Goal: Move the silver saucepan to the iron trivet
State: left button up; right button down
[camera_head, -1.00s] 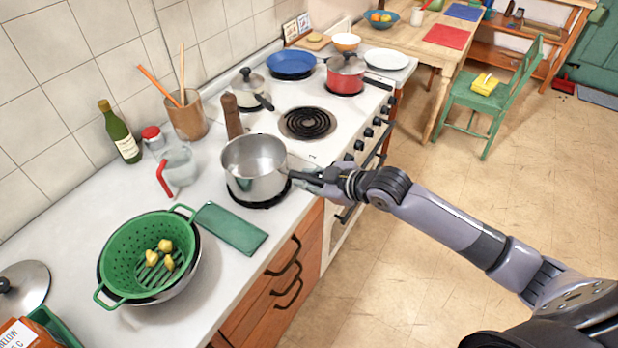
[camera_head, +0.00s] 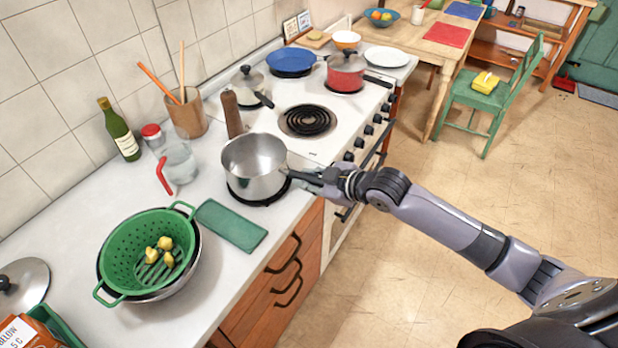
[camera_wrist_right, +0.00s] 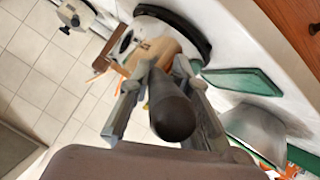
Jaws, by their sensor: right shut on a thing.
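The silver saucepan (camera_head: 254,168) is upright at the counter's edge by the stove, its handle toward my arm. The black iron trivet (camera_head: 262,201) shows as a dark rim directly under the pan. Most of it is hidden, and I cannot tell whether the pan's base touches it. My right gripper (camera_head: 308,178) is shut on the saucepan's dark handle. In the right wrist view the handle (camera_wrist_right: 172,108) lies between the two fingers, and a black ring shows beyond. My left gripper is not in view.
A pepper mill (camera_head: 232,115) stands just behind the pan, and a glass jug (camera_head: 179,163) to its left. A green board (camera_head: 231,225) and a green colander (camera_head: 150,250) lie in front. The stove has a bare coil (camera_head: 307,120) and a red pot (camera_head: 345,72).

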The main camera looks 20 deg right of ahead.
jog(key=c, duration=1.4)
grip_release()
jog(key=shift+f, duration=0.15)
jog(key=shift+f, duration=0.15)
jog(key=v, duration=1.2)
